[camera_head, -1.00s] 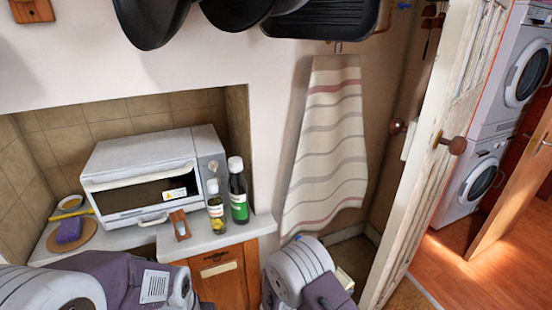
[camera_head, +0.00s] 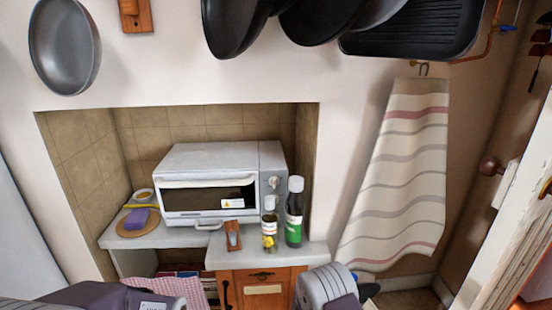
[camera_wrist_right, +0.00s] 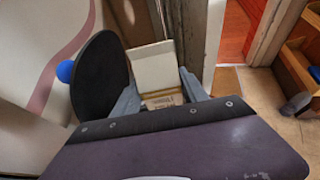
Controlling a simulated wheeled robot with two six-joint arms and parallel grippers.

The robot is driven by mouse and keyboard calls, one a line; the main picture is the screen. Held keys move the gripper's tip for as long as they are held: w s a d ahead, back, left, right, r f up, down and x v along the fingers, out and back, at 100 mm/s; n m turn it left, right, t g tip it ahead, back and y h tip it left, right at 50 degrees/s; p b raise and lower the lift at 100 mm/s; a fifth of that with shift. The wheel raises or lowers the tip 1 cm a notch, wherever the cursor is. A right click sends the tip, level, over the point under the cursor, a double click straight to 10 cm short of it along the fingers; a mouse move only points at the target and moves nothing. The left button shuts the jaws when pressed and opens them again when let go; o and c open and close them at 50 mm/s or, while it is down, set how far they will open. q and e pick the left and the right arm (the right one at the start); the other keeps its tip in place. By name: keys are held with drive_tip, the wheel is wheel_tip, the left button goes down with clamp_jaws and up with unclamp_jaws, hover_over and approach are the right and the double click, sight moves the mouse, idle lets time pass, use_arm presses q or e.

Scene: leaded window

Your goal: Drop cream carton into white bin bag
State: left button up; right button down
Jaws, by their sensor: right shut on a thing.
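The cream carton (camera_wrist_right: 153,65) is a pale boxy thing in the right wrist view, with a printed lower face. My right gripper (camera_wrist_right: 159,80) is shut on it, with one grey finger on each side. In the head view my right arm shows at the bottom, right of the wooden cabinet, and its fingers are hidden. Part of my left arm shows at the bottom left, but its gripper is out of view. I cannot make out a white bin bag in either view.
A toaster oven (camera_head: 208,190) and two bottles stand on the counter. A striped towel (camera_head: 400,180) hangs from the wall. A dark rounded thing (camera_wrist_right: 98,75) with a blue end is left of the carton. A door (camera_head: 505,235) stands at right; pans hang above.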

wheel_tip(320, 180, down, 6)
drive_tip(key=b, duration=0.4)
drive_tip(key=shift+r, duration=0.15)
drive_tip(key=shift+r, duration=0.1)
drive_tip(key=c, duration=0.5)
unclamp_jaws()
drive_tip(key=v, duration=0.9)
